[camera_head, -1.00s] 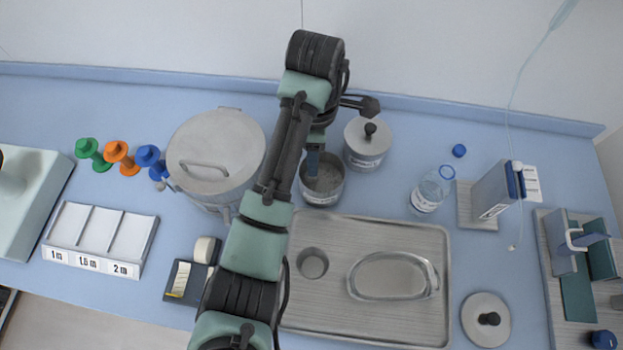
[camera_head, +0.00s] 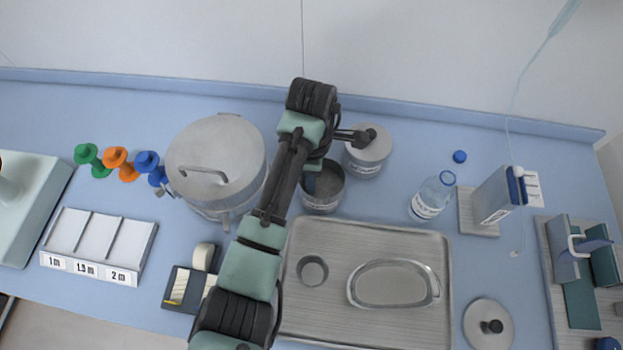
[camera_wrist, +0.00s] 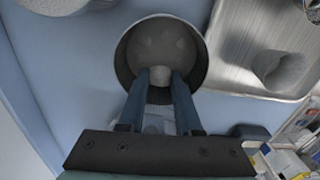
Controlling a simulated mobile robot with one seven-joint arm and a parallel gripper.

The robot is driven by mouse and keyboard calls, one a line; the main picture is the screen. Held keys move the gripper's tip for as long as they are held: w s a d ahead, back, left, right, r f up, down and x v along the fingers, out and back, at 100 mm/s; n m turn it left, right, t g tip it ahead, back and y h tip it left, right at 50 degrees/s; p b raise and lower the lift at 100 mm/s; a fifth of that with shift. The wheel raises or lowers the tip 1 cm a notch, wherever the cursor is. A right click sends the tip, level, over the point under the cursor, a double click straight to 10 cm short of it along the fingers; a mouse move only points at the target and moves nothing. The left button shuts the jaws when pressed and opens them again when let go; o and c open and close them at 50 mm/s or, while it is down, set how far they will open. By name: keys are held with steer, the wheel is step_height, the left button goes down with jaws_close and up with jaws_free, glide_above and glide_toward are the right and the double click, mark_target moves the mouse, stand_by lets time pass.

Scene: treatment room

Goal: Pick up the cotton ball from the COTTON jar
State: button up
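The COTTON jar (camera_head: 323,203) is an open grey metal jar behind the tray. In the wrist view, its rim (camera_wrist: 123,62) circles a dim grey inside. My gripper (camera_wrist: 160,78) points down into it, with its two blue fingers apart. A small pale lump, which looks like the cotton ball (camera_wrist: 159,75), shows between the fingertips; I cannot tell whether they touch it. In the head view my arm hides part of the jar and the fingertips are inside it, out of sight.
A lidded jar (camera_head: 367,158) stands close behind right. A large lidded pot (camera_head: 215,160) stands left. A metal tray (camera_head: 330,235) with a cup and dish lies in front. A loose lid (camera_head: 488,325) lies front right. A bottle (camera_head: 432,196) stands right.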

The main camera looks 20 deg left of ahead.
jaws_close()
step_height(320, 180, up, 9)
steer(key=shift+f+p, duration=0.15)
steer(key=shift+p, duration=0.95)
steer(key=shift+r+p, duration=0.7)
